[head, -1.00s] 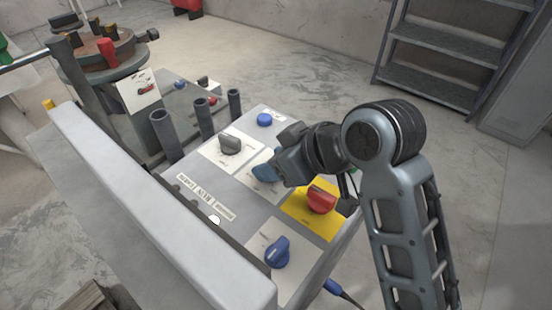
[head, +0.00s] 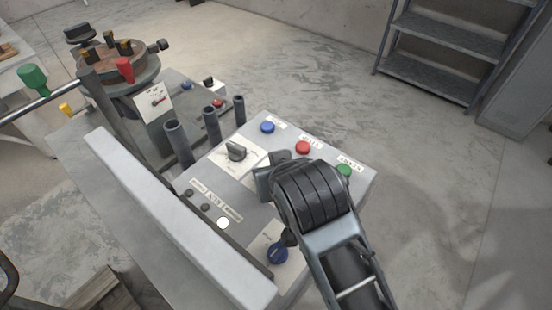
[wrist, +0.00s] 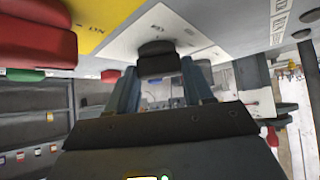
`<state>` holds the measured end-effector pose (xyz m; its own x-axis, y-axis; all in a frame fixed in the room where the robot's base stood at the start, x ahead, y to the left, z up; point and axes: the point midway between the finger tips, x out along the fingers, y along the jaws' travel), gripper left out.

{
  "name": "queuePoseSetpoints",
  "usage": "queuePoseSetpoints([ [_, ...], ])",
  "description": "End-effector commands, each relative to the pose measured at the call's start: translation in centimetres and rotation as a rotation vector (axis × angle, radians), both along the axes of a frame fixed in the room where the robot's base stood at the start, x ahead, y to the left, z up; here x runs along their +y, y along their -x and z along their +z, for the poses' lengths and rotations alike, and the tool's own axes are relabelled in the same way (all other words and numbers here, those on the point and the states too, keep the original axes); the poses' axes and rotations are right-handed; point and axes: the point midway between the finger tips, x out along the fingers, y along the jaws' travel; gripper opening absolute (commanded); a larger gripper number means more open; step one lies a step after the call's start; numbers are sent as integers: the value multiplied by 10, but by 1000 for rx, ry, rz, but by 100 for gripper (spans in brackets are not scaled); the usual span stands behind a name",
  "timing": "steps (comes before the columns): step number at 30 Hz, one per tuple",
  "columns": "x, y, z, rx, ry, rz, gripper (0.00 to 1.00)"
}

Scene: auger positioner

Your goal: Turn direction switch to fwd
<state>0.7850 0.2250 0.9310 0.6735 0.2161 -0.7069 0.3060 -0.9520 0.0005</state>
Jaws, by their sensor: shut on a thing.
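In the wrist view a dark switch knob (wrist: 157,57) stands on a white plate (wrist: 180,28). My gripper (wrist: 160,84) has its two blue-grey fingers on either side of this knob and is shut on it. The print on the plate is too small to read, so I cannot tell which position the knob points to. In the head view my gripper (head: 266,180) reaches the middle of the control panel (head: 215,180), and my arm hides the held knob. A grey knob (head: 236,152) on another white plate is just left of my gripper.
Blue (head: 267,127), red (head: 303,147) and green (head: 344,171) buttons line the panel's far edge. A large red knob (wrist: 36,38) on yellow is close beside my gripper. Dark upright tubes (head: 211,124) stand left of the panel.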

Motion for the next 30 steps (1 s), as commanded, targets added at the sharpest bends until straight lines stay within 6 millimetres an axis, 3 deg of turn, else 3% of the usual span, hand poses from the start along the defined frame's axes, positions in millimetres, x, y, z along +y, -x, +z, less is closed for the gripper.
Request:
queuePoseSetpoints([
  [12,2,1,1,2,1,-182,21],
  [28,2,0,0,2,0,-206,21],
  [29,2,0,-1,2,0,-206,54],
  [30,2,0,-1,2,0,-206,58],
])
